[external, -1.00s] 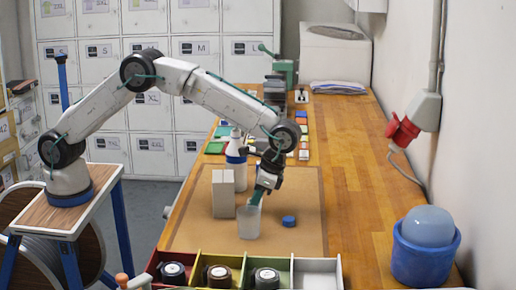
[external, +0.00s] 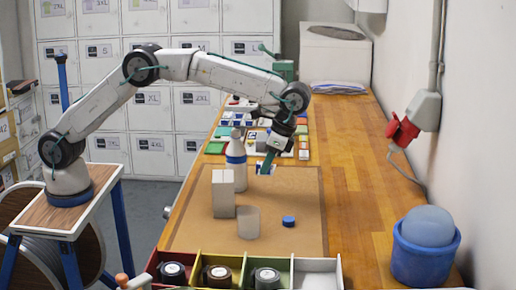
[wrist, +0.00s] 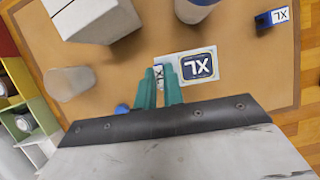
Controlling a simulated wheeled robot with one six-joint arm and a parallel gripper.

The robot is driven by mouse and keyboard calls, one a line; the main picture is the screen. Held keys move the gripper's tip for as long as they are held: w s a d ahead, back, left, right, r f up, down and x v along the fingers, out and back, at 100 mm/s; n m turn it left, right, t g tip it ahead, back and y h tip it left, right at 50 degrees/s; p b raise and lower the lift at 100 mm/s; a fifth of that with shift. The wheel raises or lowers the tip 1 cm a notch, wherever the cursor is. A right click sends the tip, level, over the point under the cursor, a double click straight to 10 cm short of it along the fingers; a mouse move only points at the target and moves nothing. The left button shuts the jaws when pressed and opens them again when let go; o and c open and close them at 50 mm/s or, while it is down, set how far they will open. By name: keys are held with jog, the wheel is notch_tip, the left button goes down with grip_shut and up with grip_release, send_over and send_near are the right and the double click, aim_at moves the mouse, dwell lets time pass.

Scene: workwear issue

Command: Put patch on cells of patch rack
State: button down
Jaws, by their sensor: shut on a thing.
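My gripper (external: 264,166) hangs above the far part of the brown mat, right of the bottle. In the wrist view its teal fingers (wrist: 162,72) are shut on a pale patch (wrist: 186,66) with a dark square marked XL. The patch sticks out to the right of the fingers, and the fingers hide part of it. Colored and white pieces in rows (external: 262,123) lie at the back of the bench, beyond the mat. They may be the patch rack, but its cells are too small to make out.
A colored compartment tray (external: 318,266) with rolls is in front. A blue tub (external: 425,258) stands right. Bare bench lies right of the mat.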

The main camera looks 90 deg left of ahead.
jog(key=shift+n, duration=0.5)
jog(key=a+f, duration=0.1)
jog(key=a, duration=0.2)
jog(key=w+a+f, duration=0.1)
jog(key=a, duration=0.2)
jog(key=w+a+f, duration=0.1)
jog(key=a, duration=0.2)
jog(key=shift+a+f, duration=0.1)
jog(key=shift+a, duration=0.25)
notch_tip(320, 180, up, 7)
jog(key=a+n+t+h, duration=0.5)
jog(key=a+n, duration=1.6)
jog(key=a, duration=1.5)
jog(key=s+a+n+t+y, duration=0.15)
jog(key=s+a+n, duration=0.4)
jog(key=a, duration=0.55)
jog(key=s+a+n+t+y, duration=0.1)
jog(key=s+a+n+y, duration=0.25)
jog(key=a+n, duration=0.5)
jog(key=s+a+n+t+y, duration=0.1)
jog(key=s+a+n, duration=0.45)
jog(key=a, duration=0.65)
jog(key=shift+y, duration=0.3)
jog(key=shift+s+a+f, duration=0.1)
jog(key=shift+f, duration=2.7)
jog(key=shift+s+a+f, duration=0.1)
jog(key=shift+f, duration=2.65)
jog(key=shift+f, duration=0.2)
